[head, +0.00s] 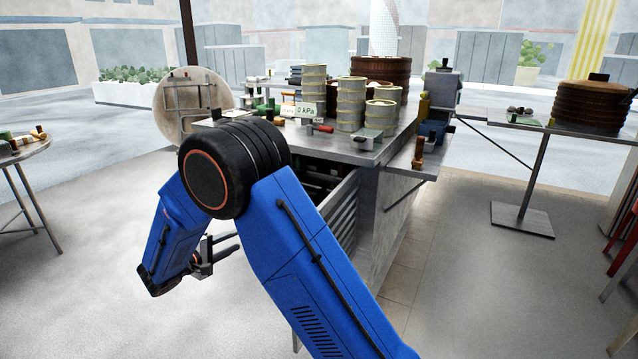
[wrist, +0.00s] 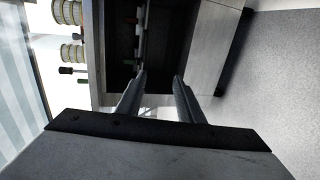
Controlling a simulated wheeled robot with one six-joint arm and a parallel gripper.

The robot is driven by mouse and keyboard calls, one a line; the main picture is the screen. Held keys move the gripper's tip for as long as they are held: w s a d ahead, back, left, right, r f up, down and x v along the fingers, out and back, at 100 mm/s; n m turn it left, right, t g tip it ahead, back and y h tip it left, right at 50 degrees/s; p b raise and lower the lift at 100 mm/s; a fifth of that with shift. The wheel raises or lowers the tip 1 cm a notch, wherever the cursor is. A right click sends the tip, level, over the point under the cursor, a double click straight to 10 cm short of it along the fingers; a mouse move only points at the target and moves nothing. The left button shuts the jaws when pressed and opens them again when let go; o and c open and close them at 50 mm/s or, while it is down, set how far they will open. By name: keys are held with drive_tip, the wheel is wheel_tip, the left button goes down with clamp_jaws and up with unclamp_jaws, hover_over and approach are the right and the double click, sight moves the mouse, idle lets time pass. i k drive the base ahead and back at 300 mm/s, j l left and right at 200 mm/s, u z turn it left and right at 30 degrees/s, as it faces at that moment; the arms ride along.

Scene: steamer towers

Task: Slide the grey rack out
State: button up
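The steel counter (head: 385,150) has a dark open compartment (head: 318,172) in its front, partly hidden behind my arm. A grey slatted panel (head: 343,215) stands at the compartment's right side; I cannot tell whether it is the grey rack or a door or vent. In the wrist view the dark opening (wrist: 165,40) lies ahead of the fingertips, with a narrow strip (wrist: 141,35) of small pieces inside. My gripper (head: 228,245) is open and empty, with its two fingers apart in the wrist view (wrist: 160,82). No contact with a rack shows.
Pale green steamer tiers (head: 351,104), a brown steamer (head: 380,68) and a 0 kPa display (head: 306,110) stand on the counter. A side table (head: 25,150) is at left, another table (head: 540,125) at right. The floor at left front is clear.

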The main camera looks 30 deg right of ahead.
sight(322, 179)
drive_tip(key=i+l, duration=0.15)
drive_tip(key=l, duration=0.2)
drive_tip(key=i+l, duration=0.2)
drive_tip(key=l, duration=0.15)
drive_tip(key=i+l, duration=0.15)
drive_tip(key=l, duration=0.2)
drive_tip(key=i+l, duration=0.2)
drive_tip(key=l, duration=0.15)
